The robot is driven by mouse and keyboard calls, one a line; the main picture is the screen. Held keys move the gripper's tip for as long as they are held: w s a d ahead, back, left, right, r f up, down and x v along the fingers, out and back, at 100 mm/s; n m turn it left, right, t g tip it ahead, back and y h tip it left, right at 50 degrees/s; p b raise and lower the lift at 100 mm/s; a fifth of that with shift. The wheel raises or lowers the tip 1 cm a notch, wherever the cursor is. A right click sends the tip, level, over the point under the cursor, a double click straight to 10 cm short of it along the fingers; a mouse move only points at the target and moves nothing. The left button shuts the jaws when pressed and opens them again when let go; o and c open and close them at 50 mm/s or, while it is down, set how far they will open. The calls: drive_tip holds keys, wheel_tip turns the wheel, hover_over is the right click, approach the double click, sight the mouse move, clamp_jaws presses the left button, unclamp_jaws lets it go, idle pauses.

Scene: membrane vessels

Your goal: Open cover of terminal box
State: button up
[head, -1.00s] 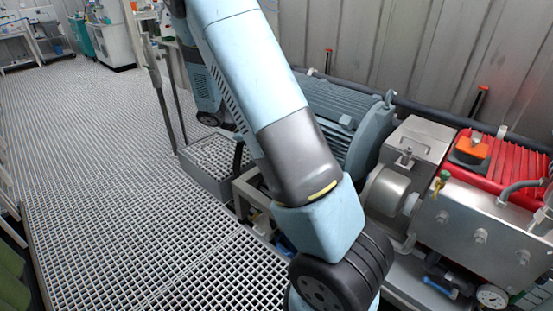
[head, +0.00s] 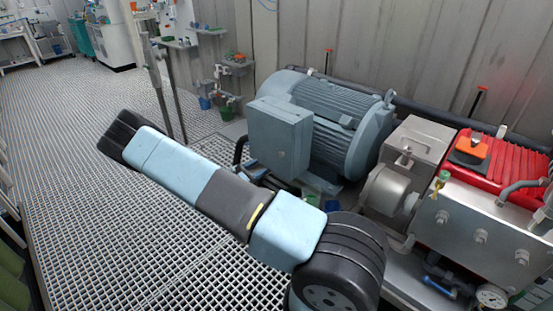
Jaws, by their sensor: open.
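The terminal box (head: 278,138) is a grey-blue box on the left side of the large finned motor (head: 335,110). Its flat front face, which looks like the cover, appears closed. A small mark or fastener shows near its lower right corner. My arm crosses the lower middle of the head view, in front of and below the box, and does not hide its front face.
Right of the motor stand a steel coupling housing (head: 413,150) and a red pump (head: 500,165) with pipes and a gauge (head: 491,296). A grey metal wall (head: 420,50) lies behind. The grating floor (head: 80,200) on the left is mostly clear.

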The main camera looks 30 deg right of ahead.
sight(280, 156)
drive_tip(key=shift+n+t, duration=0.7)
drive_tip(key=shift+n, duration=0.1)
drive_tip(key=x, duration=0.4)
drive_tip(key=f+x, duration=0.1)
drive_tip(key=x, duration=0.4)
drive_tip(key=f+x, duration=0.1)
drive_tip(key=x, duration=0.4)
drive_tip(key=shift+w+a, duration=0.15)
drive_tip(key=shift+w, duration=0.1)
clamp_jaws()
